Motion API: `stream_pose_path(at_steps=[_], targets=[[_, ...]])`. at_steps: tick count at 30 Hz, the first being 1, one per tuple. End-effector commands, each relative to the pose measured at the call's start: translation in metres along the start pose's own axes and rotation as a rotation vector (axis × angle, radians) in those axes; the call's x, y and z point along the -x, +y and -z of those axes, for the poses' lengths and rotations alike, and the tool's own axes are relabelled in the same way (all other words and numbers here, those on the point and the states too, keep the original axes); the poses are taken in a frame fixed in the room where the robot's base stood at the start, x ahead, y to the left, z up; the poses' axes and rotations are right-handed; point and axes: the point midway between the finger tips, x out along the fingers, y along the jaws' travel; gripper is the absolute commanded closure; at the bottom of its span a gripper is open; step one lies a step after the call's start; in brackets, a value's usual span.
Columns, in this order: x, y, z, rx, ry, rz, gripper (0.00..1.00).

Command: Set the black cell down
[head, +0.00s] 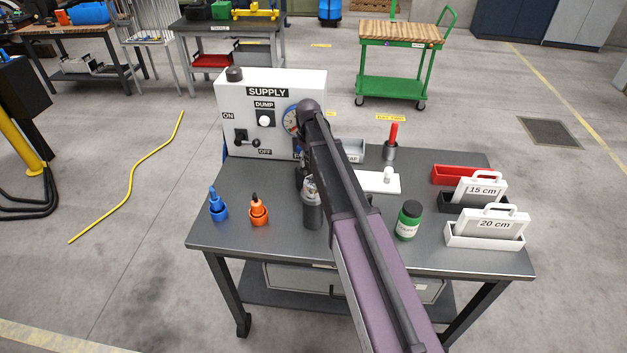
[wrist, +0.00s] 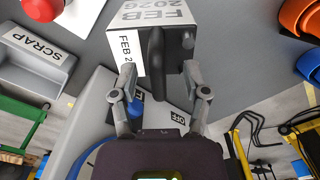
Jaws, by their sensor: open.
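The white SUPPLY box (head: 270,82) is behind. A green-labelled jar (head: 408,222), a white plate (head: 366,184) and the 20 cm holder (head: 483,239) are to the right.

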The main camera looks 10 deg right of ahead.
Motion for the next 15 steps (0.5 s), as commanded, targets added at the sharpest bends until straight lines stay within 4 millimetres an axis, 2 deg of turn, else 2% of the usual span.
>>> stream_pose_path(at_steps=[15], targets=[[0.0004, 0.0002, -0.0001, 0.0, 0.0, 0.0, 0.4]])
